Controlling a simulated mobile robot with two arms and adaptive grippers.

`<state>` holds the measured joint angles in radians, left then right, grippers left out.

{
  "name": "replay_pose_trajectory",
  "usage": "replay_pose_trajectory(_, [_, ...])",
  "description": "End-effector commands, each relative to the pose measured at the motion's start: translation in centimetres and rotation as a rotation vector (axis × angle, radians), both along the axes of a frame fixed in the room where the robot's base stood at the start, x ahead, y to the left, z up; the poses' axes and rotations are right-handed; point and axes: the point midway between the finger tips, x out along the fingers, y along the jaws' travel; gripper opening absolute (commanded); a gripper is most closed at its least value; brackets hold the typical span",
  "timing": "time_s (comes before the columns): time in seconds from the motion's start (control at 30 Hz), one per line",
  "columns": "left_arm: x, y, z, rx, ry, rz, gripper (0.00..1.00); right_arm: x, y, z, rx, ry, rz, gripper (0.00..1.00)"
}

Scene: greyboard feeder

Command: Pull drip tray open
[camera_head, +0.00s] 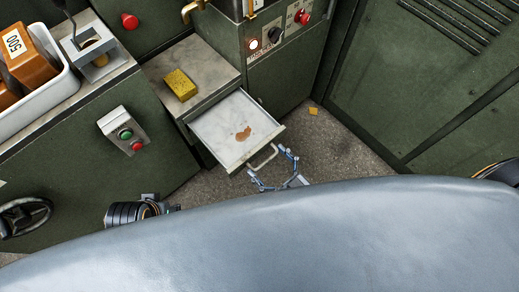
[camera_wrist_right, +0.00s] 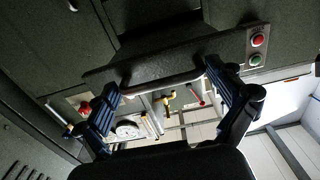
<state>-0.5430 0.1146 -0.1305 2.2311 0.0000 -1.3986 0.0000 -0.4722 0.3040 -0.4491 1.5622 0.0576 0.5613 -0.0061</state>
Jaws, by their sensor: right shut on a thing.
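The drip tray (camera_head: 213,128) is a pale, flat drawer with a brown stain (camera_head: 243,133), pulled partway out below the marble-like top. Its bar handle (camera_head: 263,158) is on the front edge. My right gripper (camera_head: 269,164) is shut on the handle, with a finger at each end of the bar. In the right wrist view, the handle (camera_wrist_right: 162,81) spans between the blue fingers of my right gripper (camera_wrist_right: 163,86). My left gripper (camera_head: 150,208) shows only in part at the lower left, away from the tray; its fingers are largely hidden.
A yellow sponge (camera_head: 180,85) lies on the marble-like top (camera_head: 212,67) behind the tray. A switch box (camera_head: 123,130) and handwheel (camera_head: 25,217) are at left. A green cabinet (camera_head: 430,80) stands at right. Floor (camera_head: 335,150) is clear in front of the tray, except a small yellow scrap (camera_head: 313,111).

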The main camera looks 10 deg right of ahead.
Motion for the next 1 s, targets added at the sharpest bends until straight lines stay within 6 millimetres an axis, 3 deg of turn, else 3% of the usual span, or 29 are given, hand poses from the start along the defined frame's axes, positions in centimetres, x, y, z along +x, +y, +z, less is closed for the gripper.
replay_pose_trajectory(0.5, [0.1,0.0,-0.8,0.000,0.002,-0.001,0.40,-0.6,-0.3,0.1,0.001,-0.003,0.000,0.38])
replay_pose_trajectory(0.53, [0.1,0.0,-0.8,0.000,0.002,-0.001,0.40,-0.6,-0.3,0.1,0.001,-0.003,0.000,1.00])
replay_pose_trajectory(1.0, [0.1,-0.1,-0.7,0.000,0.003,-0.001,0.40,-1.4,-0.8,-0.1,-0.001,0.002,0.000,1.00])
